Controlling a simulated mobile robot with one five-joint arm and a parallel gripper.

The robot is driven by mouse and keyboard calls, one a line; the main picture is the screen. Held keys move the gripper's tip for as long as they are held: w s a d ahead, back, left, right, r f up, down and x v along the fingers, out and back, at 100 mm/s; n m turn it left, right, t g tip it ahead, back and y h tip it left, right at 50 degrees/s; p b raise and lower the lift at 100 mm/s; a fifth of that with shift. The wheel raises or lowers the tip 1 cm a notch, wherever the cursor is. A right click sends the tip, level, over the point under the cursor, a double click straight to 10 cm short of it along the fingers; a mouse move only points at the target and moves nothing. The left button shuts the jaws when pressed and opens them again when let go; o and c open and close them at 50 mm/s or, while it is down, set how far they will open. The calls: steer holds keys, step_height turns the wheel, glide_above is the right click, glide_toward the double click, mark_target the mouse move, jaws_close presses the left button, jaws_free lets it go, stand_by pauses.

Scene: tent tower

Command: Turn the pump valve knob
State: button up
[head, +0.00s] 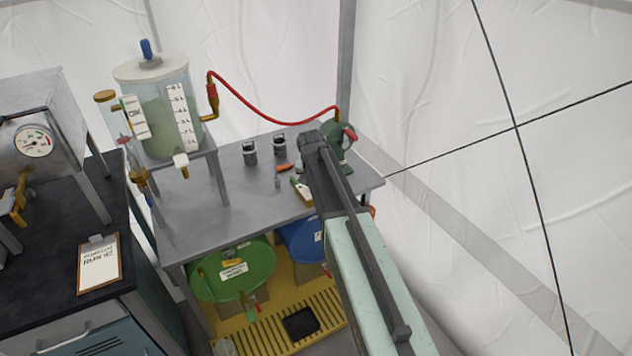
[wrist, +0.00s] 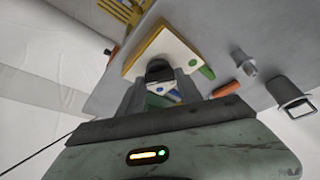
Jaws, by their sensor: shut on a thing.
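My gripper (head: 314,146) is at the left side of the pump, over the table. In the wrist view my gripper (wrist: 160,84) is shut, its two grey fingers on either side of a dark rounded piece, the pump valve knob (wrist: 160,70). The knob is mostly covered by the fingers, and its turn angle cannot be told. In the head view the knob is hidden by my gripper.
A red hose (head: 270,110) runs from the glass tank (head: 165,115) to the pump.

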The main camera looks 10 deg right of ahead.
steer(key=shift+m, duration=0.3)
stand_by(0.4)
steer(key=o, duration=1.4)
steer(key=p+v, duration=0.7)
steer(key=shift+s+a+r, duration=0.1)
steer(key=shift+a+r, duration=0.05)
steer(key=shift+r, duration=0.25)
